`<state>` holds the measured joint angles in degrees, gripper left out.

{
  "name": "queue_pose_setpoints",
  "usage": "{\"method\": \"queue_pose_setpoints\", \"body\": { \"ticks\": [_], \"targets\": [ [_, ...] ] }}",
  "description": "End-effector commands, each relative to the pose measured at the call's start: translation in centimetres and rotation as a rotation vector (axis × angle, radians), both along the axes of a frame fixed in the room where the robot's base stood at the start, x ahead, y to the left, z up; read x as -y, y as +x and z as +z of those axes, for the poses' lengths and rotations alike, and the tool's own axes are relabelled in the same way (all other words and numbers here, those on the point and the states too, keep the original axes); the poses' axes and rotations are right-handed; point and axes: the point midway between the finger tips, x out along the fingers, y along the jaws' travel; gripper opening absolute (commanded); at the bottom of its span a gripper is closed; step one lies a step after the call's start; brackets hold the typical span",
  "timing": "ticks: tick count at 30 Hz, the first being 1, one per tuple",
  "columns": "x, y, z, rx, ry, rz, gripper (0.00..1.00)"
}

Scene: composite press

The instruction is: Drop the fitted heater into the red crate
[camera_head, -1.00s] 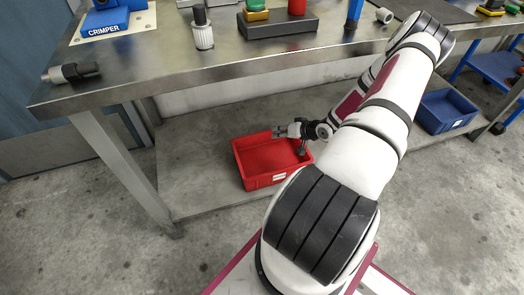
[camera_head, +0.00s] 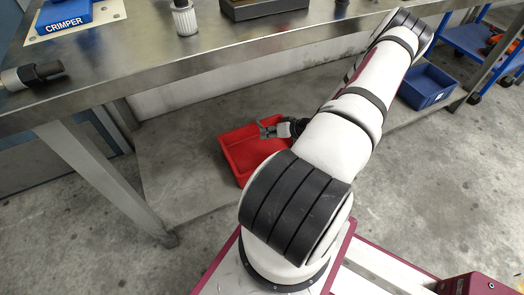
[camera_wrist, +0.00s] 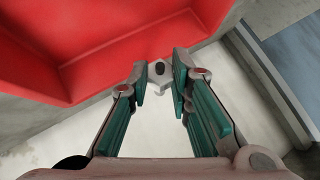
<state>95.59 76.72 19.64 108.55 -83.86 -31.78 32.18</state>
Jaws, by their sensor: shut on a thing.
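The red crate (camera_head: 232,152) sits on the grey shelf under the bench, partly hidden behind my arm. It also fills the upper left of the wrist view (camera_wrist: 90,45) and looks empty where I see into it. My gripper (camera_head: 266,131) is at the crate's back right part in the head view; its height over the rim is hard to tell. In the wrist view my gripper (camera_wrist: 161,85) is shut on a small pale part with a dark hole, seemingly the heater (camera_wrist: 157,88). The heater shows near the crate's rim; most of its body is hidden.
The steel bench (camera_head: 130,62) overhangs the shelf. On it are a blue crimper base (camera_head: 64,14), a grey and black cylinder (camera_head: 33,75) and an upright pale fitting (camera_head: 185,18). A blue crate (camera_head: 427,87) stands further right. Bare shelf (camera_head: 178,160) lies left of the red crate.

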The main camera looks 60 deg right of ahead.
Motion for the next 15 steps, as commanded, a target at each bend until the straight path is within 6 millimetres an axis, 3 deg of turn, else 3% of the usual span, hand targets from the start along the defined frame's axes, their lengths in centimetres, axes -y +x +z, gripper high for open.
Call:
{"method": "queue_pose_setpoints", "body": {
  "ticks": [5, 6, 9, 15],
  "targets": [
    [0.0, 0.01, 0.03, 0.0, 0.0, 0.0, 0.0],
    [0.0, 0.01, 0.03, 0.0, 0.0, 0.0, 0.26],
    [-0.01, 0.02, 0.03, 0.0, 0.0, 0.0, 0.43],
    [-0.02, 0.02, 0.03, 0.0, 0.0, 0.0, 0.43]
  ]
}}
